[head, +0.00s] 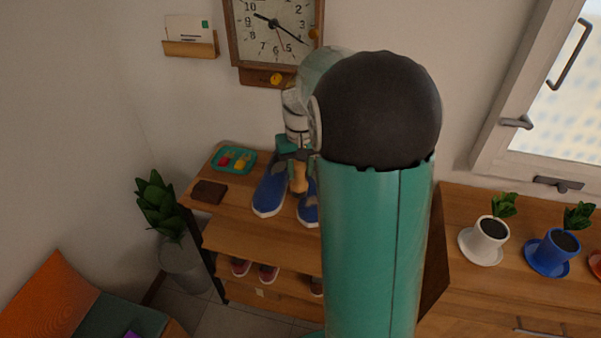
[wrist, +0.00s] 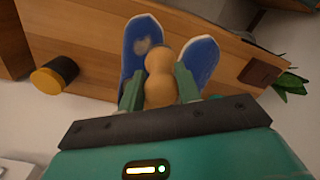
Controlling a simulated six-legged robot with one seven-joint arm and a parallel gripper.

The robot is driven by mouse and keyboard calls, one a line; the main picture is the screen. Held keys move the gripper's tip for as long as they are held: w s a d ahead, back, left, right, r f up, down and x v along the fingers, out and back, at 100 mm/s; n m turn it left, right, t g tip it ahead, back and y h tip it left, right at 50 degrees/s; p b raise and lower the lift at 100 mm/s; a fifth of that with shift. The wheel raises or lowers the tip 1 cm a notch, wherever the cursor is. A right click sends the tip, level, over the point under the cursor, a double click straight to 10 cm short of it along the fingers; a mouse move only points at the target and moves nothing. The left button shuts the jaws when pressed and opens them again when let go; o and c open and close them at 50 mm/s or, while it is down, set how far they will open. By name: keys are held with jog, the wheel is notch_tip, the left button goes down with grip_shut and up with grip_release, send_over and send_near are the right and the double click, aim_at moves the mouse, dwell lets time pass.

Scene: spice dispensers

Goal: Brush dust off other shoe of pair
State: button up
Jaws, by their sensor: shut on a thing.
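A pair of blue shoes stands on the wooden shelf top: the left shoe (head: 269,190) and the right shoe (head: 308,208), partly hidden by my arm. In the wrist view the sides are swapped: one shoe (wrist: 143,38) at left carries a pale brownish dusty patch, and the other shoe (wrist: 199,60) at right shows no clear patch. My gripper (wrist: 158,88) is shut on a tan wooden brush handle (wrist: 159,68). The handle also shows in the head view (head: 299,178), between the shoes. The bristles are hidden, so contact cannot be told.
A teal tray (head: 234,159) with coloured items and a brown wallet-like block (head: 209,192) lie left of the shoes. A black-and-yellow round object (wrist: 55,76) sits on the other side. More shoes (head: 268,273) are below. A clock (head: 275,32) hangs above; potted plants (head: 490,237) stand right.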

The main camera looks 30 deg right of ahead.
jog(key=shift+s+r, duration=0.15)
jog(key=shift+r, duration=2.35)
